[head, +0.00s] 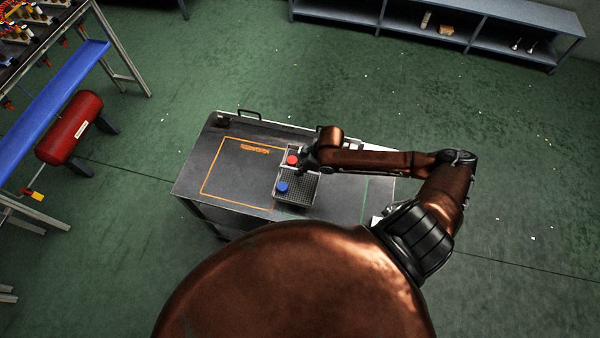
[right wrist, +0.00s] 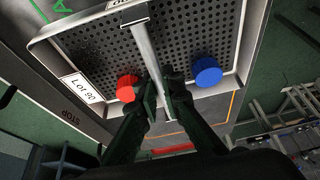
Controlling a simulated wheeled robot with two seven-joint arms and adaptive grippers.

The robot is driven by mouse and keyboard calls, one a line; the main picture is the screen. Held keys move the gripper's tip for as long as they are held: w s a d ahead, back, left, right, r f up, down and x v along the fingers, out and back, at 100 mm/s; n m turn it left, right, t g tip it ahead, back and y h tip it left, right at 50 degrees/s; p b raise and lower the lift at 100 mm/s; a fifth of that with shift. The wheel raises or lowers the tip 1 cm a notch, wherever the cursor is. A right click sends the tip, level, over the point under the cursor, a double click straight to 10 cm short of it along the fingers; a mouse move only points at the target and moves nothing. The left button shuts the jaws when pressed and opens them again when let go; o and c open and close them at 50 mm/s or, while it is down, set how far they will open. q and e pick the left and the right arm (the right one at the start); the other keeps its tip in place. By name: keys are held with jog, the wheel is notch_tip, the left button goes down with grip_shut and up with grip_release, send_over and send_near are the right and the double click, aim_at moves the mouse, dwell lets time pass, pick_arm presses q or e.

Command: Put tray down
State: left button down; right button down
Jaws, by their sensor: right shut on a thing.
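The tray (head: 310,190) is a grey perforated tray with a raised bar handle (right wrist: 143,45) across it and a white "Lot 90" label (right wrist: 82,88). A red round piece (head: 292,160) and a blue round piece (head: 282,187) are in it, on either side of the handle in the right wrist view. My right gripper (right wrist: 162,92) is shut on the handle, above the tray. The tray is over the cart top (head: 225,150), overlapping the right side of the orange outline (head: 203,180). I cannot tell whether it touches the surface. My left gripper is out of view.
The area inside the orange outline is mostly bare. A green outline (head: 363,203) is to the tray's right, partly hidden by my arm. A cart handle (head: 249,113) stands at the far edge. A red cylinder (head: 70,127) and blue chute (head: 50,105) are at left, shelves (head: 440,35) behind.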

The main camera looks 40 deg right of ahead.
jog(key=shift+w+d+f, duration=0.1)
jog(key=shift+w+f, duration=0.05)
jog(key=shift+w, duration=0.05)
jog(key=shift+w+f, duration=0.1)
jog(key=shift+f, duration=1.6)
jog(key=c, duration=2.1)
grip_release()
jog(key=shift+f, duration=0.1)
jog(key=v, duration=1.2)
jog(key=shift+d, duration=0.1)
